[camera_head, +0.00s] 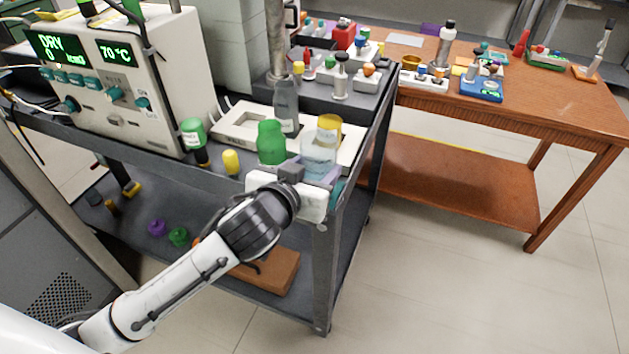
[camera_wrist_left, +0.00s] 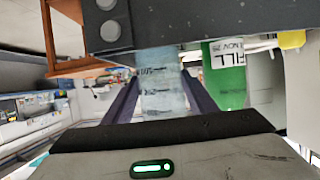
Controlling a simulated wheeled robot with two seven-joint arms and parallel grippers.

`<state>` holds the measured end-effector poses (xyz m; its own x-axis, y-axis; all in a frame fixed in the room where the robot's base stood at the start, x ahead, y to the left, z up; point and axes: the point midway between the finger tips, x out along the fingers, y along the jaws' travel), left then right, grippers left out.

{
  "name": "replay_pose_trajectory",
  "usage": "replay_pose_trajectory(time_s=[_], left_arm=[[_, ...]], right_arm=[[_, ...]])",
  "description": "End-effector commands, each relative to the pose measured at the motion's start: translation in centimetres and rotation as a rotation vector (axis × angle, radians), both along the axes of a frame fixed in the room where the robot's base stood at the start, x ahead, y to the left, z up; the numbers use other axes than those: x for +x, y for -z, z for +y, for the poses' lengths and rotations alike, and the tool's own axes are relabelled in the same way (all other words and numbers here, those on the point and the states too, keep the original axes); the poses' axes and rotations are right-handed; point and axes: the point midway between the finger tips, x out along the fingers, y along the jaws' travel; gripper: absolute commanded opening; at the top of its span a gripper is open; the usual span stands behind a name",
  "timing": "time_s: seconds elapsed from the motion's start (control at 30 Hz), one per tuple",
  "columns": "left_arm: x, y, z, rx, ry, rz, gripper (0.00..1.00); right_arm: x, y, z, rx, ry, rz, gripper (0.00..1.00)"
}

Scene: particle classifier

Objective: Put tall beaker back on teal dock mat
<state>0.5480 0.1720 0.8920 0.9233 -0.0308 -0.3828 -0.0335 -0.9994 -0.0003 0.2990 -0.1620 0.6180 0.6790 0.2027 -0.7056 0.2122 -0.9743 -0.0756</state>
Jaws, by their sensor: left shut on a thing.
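A clear, bluish tall beaker (camera_head: 318,158) with dark markings stands near the front right corner of the grey cart. My left gripper (camera_head: 307,172) is shut around it from the front. In the left wrist view the beaker (camera_wrist_left: 162,88) sits between the two fingers of the gripper (camera_wrist_left: 160,100). A small teal patch (camera_head: 336,194) shows just right of the gripper at the cart's corner; it may be the dock mat, mostly hidden. Whether the beaker's base touches anything is hidden behind the gripper. My right gripper is out of view.
A green bottle (camera_head: 271,143) stands close left of the beaker. A yellow-topped item (camera_head: 329,123) is right behind it. A white tray (camera_head: 240,125), a grey bottle (camera_head: 286,105) and a yellow vial (camera_head: 231,162) are near. A wooden table (camera_head: 540,110) with racks stands at right.

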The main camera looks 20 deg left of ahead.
Motion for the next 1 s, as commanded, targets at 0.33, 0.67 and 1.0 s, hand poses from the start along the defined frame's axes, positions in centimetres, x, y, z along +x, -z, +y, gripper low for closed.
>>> replay_pose_trajectory(time_s=[0.33, 0.67, 1.0], left_arm=[[0.0, 2.8, 0.0, 0.000, 0.000, -0.002, 0.19], [0.0, 3.2, 0.0, -0.001, 0.000, -0.001, 0.57], [0.0, 3.1, 0.0, 0.000, -0.001, 0.000, 0.70]], right_arm=[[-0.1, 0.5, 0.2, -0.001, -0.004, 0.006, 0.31], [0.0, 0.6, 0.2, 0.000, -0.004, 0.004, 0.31], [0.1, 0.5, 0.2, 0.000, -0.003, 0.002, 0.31]])
